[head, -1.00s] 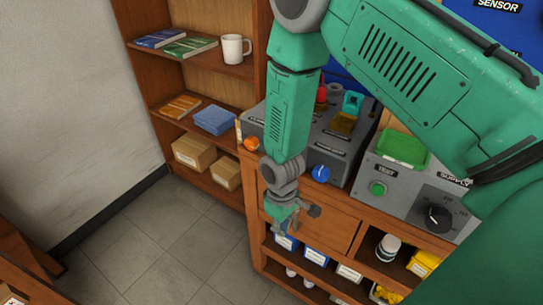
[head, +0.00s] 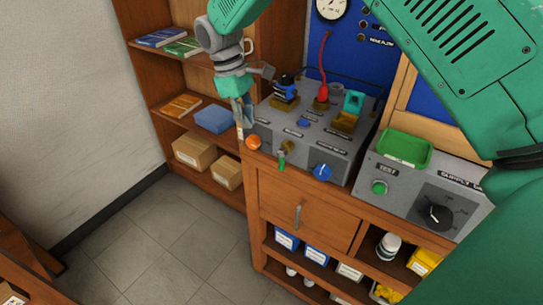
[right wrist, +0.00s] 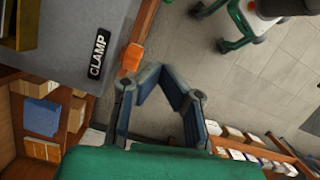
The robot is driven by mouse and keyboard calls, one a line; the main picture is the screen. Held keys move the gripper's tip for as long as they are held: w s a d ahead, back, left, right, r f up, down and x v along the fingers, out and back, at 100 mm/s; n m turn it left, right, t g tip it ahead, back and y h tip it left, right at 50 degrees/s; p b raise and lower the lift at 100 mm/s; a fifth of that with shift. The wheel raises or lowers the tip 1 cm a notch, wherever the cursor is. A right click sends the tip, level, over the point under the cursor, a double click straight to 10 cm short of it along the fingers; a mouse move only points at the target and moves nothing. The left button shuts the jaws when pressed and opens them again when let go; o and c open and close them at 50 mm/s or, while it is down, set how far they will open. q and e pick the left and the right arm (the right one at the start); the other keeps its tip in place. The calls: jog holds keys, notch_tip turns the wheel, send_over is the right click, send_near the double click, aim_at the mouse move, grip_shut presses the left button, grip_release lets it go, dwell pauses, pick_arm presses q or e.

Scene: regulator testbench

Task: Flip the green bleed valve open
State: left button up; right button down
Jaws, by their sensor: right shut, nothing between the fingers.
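The green bleed valve (head: 282,159) is a small green lever beside a brass fitting on the front of the grey test box (head: 301,133). The lever hangs downward. My right gripper (head: 243,124) is shut and empty, pointing down by the box's left front corner, just above the orange knob (head: 253,143) and left of the bleed valve. The bleed valve cannot be made out there. My left gripper is not in view.
A blue knob (head: 322,172) sits right of the bleed valve on the box front. The supply box (head: 420,190) with a green tray (head: 404,148) stands further right. A shelf with boxes is at left. The floor in front of the cabinet is clear.

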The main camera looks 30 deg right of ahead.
aim_at(282, 161)
jog(key=shift+a, duration=0.1)
jog(key=s+d+f, duration=0.1)
jog(key=f, duration=0.2)
jog(key=s+d+f, duration=0.1)
jog(key=s+f, duration=0.1)
jog(key=f, duration=0.1)
jog(key=s+d+f+p, duration=0.1)
jog(key=s+f, duration=0.1)
jog(key=f, duration=0.1)
jog(key=shift+s+d+f, duration=0.25)
jog(key=shift+d+f, duration=0.1)
jog(key=shift+f, duration=0.05)
